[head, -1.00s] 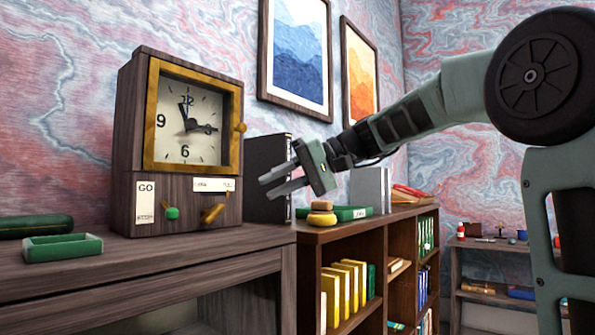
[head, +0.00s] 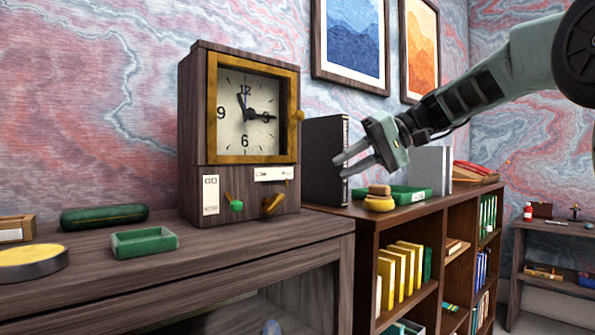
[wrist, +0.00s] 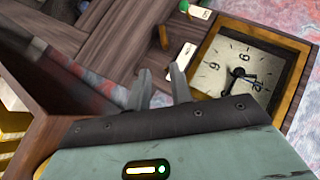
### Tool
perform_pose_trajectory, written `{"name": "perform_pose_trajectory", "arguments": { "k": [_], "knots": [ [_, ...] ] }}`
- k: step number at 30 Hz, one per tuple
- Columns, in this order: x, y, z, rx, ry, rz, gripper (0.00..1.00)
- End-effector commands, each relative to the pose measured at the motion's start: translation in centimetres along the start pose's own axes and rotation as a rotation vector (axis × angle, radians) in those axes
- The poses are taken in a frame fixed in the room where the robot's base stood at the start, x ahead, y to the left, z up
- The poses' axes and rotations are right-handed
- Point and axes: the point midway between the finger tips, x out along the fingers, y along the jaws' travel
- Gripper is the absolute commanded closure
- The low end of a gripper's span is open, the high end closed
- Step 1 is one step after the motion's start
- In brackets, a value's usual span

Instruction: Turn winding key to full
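A dark wooden clock (head: 188,140) with a brass-framed face stands on the desk. The brass winding key (head: 272,204) is low on its front, at the right, and sits tilted. It also shows in the wrist view as a brass bar (wrist: 163,37). A green-knobbed lever (head: 236,205) is left of the key, beside a GO label (head: 210,195). My gripper (head: 340,167) is open and empty, right of the clock and clear of the key. Its two fingers (wrist: 159,80) are apart in the wrist view, pointing toward the clock.
A green tray (head: 144,242), a green case (head: 104,216) and a yellow-topped round tin (head: 30,262) lie on the desk left of the clock. A black binder (head: 324,160) and a bookcase (head: 366,235) are at the right. The desk front before the clock is clear.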

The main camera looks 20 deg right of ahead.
Motion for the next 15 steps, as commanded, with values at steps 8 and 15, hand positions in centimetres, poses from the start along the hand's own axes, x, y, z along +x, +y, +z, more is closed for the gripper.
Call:
{"name": "perform_pose_trajectory", "arguments": {
  "k": [8, 15],
  "knots": [
    [-0.7, -1.3, -3.7, 0.002, -0.187, -0.005, 0.78],
    [-0.7, -1.0, -4.3, -0.009, -0.263, -0.027, 0.78]
  ]
}}
